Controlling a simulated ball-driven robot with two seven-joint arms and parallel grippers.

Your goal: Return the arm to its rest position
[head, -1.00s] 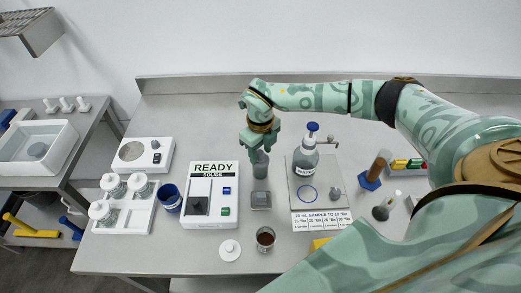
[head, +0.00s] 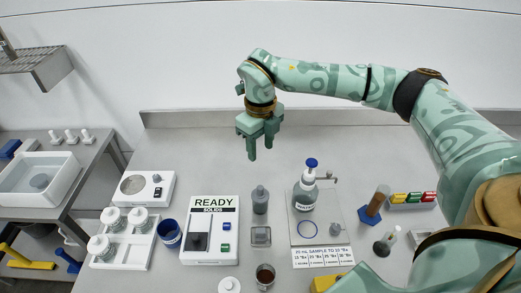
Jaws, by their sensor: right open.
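My right gripper (head: 260,147) is in the head view, raised above the back of the table with its fingers pointing down. It is open and holds nothing. My right arm reaches in from the right edge and bends down at the wrist. A grey bottle (head: 260,200) stands upright on the table below the gripper, apart from it, beside a small grey block (head: 261,236). My left gripper is out of the picture.
A white instrument reading READY (head: 228,243) stands left of the grey bottle. A bottle with a blue cap (head: 306,190) stands on a tray (head: 338,240) to the right. A dark cup (head: 265,275) is in front. White jars (head: 138,217) sit in a rack at left. The back of the table is clear.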

